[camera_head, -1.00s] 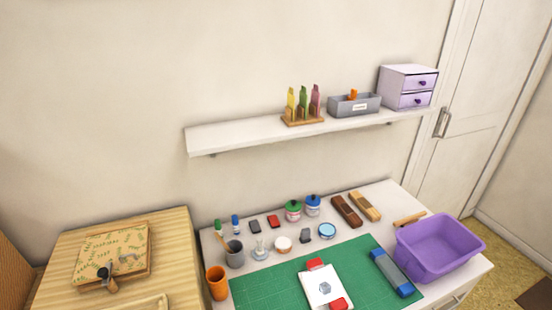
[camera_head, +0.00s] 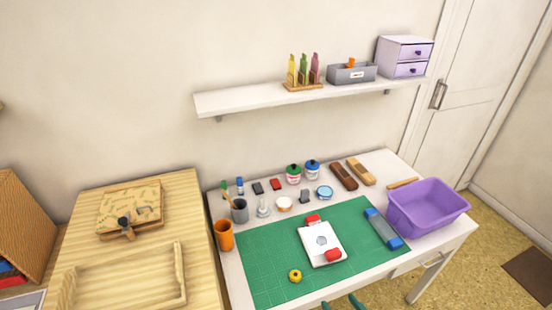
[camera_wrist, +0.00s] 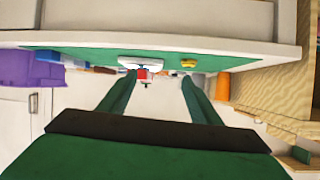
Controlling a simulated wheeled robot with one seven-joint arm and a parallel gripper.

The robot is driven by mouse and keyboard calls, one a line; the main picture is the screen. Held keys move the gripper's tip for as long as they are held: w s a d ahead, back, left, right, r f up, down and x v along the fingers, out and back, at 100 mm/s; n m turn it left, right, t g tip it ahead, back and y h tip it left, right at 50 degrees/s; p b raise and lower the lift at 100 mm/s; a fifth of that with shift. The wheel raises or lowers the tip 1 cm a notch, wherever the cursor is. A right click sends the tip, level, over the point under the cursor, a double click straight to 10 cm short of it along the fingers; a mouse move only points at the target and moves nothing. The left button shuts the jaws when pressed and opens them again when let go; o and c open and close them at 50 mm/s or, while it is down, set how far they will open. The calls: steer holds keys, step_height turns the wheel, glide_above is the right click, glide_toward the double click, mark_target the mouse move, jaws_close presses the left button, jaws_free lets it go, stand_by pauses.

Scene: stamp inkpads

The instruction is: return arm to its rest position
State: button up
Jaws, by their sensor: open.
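My gripper (camera_wrist: 158,105) shows in the wrist view with its two green fingers spread apart and nothing between them. In the head view only the green fingertips (camera_head: 345,302) show at the bottom edge, in front of the desk's front edge. The white desk (camera_head: 225,290) bears a green cutting mat (camera_head: 270,245). A white card (camera_head: 312,256) with a grey print lies on the mat, with a red block at its top and another at its bottom right. My gripper is apart from all of these.
A purple bin (camera_head: 425,208) stands at the desk's right end. A small yellow round thing (camera_head: 295,276) lies on the mat. Pots, inkpads and brushes line the desk's back. A wooden table (camera_head: 160,205) stands at left. A wall shelf (camera_head: 270,97) hangs above.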

steer(key=s+a+f+m+h, duration=0.45)
steer(key=s+a+f, duration=0.35)
steer(key=s+a, duration=0.25)
steer(key=s+a+r+n+t, duration=0.1)
steer(key=s+a+r, duration=0.3)
steer(key=s+r, duration=0.2)
steer(key=s+a+r+n+t, duration=0.1)
steer(key=s+a+r+t, duration=0.1)
steer(key=s+a+r, duration=0.2)
steer(key=s+r+y, duration=0.1)
steer(key=s+r, duration=0.1)
steer(key=s, duration=0.2)
